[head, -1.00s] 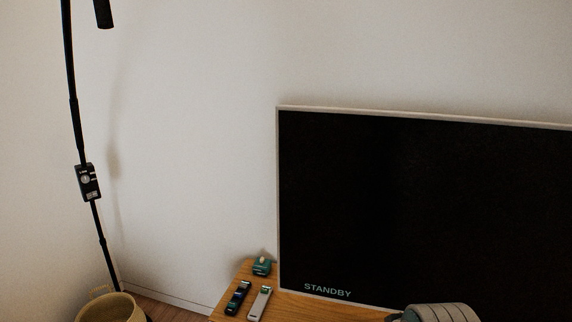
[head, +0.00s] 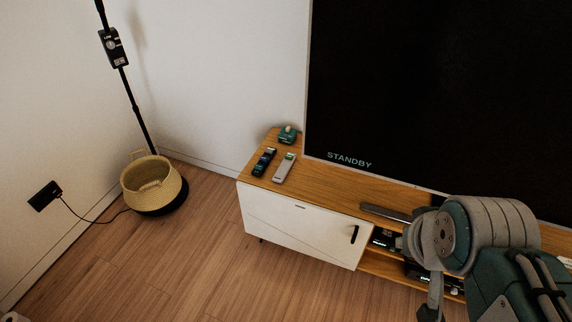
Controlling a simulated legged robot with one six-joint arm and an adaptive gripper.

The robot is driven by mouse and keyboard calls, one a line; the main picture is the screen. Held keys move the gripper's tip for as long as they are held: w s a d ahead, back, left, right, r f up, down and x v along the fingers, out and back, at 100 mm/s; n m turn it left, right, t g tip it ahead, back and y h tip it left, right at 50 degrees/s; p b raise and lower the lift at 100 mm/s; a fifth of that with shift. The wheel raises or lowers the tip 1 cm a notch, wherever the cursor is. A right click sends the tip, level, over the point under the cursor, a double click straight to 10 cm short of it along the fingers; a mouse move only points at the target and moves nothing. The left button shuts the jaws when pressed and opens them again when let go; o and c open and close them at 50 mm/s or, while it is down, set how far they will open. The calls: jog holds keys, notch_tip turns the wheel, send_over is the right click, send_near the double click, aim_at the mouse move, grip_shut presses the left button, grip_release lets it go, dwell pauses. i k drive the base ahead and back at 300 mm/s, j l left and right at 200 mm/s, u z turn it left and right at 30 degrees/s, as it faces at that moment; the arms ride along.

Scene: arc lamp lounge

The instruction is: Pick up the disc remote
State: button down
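Two slim remotes lie side by side on the left end of the wooden cabinet top (head: 335,184) in the head view. One is a dark remote (head: 264,161) with small coloured markings. The other is a light grey remote (head: 284,168) with a green patch near its far end. I cannot read their labels, so I cannot tell which one is the disc remote. My gripper (head: 430,240) is at the lower right, in front of the cabinet and well right of both remotes. Its fingers are not clear enough to show whether it is open.
A small teal object (head: 287,135) sits behind the remotes. A large television (head: 440,100) reading STANDBY stands along the cabinet's back. The white cabinet door (head: 298,227) has a black handle. A woven basket (head: 154,186) stands by the lamp pole (head: 134,104).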

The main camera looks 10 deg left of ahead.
aim_at(281, 172)
jog(key=k+j, duration=0.25)
jog(key=k, duration=0.25)
jog(key=k+j, duration=0.2)
jog(key=k, duration=0.3)
jog(key=i+j+z, duration=0.1)
jog(key=i+j, duration=0.25)
jog(key=i+j+z, duration=0.1)
jog(key=i+j, duration=0.25)
jog(key=i+j+z, duration=0.1)
jog(key=i+j, duration=0.25)
jog(key=j, duration=0.15)
jog(key=i+j, duration=0.3)
jog(key=i+j+z, duration=0.15)
jog(key=i+j, duration=0.15)
jog(key=j, duration=0.25)
jog(key=i+j+z, duration=0.1)
jog(key=i+j, duration=0.2)
jog(key=j, duration=0.2)
jog(key=i+j, duration=0.3)
jog(key=i, duration=0.2)
